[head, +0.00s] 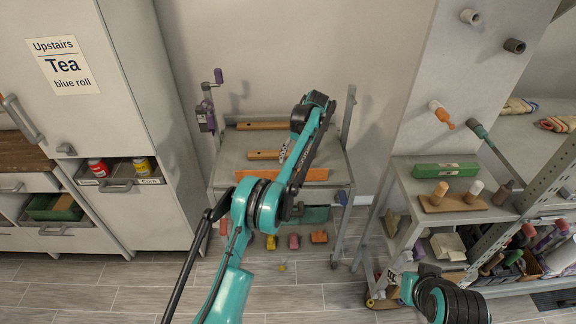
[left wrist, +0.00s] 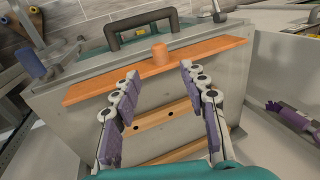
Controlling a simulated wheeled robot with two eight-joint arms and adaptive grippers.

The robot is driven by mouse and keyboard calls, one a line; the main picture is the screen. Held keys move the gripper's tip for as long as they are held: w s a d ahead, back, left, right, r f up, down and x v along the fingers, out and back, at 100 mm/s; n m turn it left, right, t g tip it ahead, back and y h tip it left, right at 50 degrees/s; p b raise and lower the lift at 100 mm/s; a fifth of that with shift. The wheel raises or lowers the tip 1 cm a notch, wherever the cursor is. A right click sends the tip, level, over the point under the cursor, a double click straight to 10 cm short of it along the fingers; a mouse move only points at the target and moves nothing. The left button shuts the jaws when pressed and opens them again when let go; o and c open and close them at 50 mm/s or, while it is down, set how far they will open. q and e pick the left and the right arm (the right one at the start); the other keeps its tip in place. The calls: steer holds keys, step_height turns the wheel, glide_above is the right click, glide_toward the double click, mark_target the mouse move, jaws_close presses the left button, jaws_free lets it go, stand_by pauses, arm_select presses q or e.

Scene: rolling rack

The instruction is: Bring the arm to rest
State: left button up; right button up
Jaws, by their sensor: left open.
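My left arm reaches up over a grey rack (head: 232,158) in the head view. Its gripper (left wrist: 160,70) is open in the left wrist view, with two purple-padded fingers apart and nothing between them. The fingers point toward an orange board (left wrist: 215,57) with a round peg (left wrist: 160,54). The board also shows in the head view (head: 312,175), partly behind my arm. I cannot tell the exact gap between fingers and board. My right gripper is out of view; only part of my right arm shows at the lower right.
Two wooden bars (head: 262,126) lie on the rack top. A purple clamp-like device (head: 206,110) stands at its left. A cabinet (head: 120,130) is left. A shelf with a green box (head: 445,170) and pegged block (head: 465,204) is right.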

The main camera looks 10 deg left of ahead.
arm_select(q)
steer(key=shift+r, duration=0.15)
stand_by(0.3)
steer(key=s+r+m+t+h, duration=0.2)
steer(key=s+r+t, duration=0.2)
steer(key=s+r, duration=1.2)
steer(key=s+f+t, duration=0.2)
steer(key=s+f, duration=0.2)
steer(key=s, duration=0.8)
steer(key=s+f+m+t+h, duration=0.1)
steer(key=s+f, duration=0.2)
steer(key=s, duration=1)
steer(key=shift+d+f+t+h, duration=0.3)
steer(key=shift+d+f+t, duration=0.05)
steer(key=shift+d+t, duration=0.05)
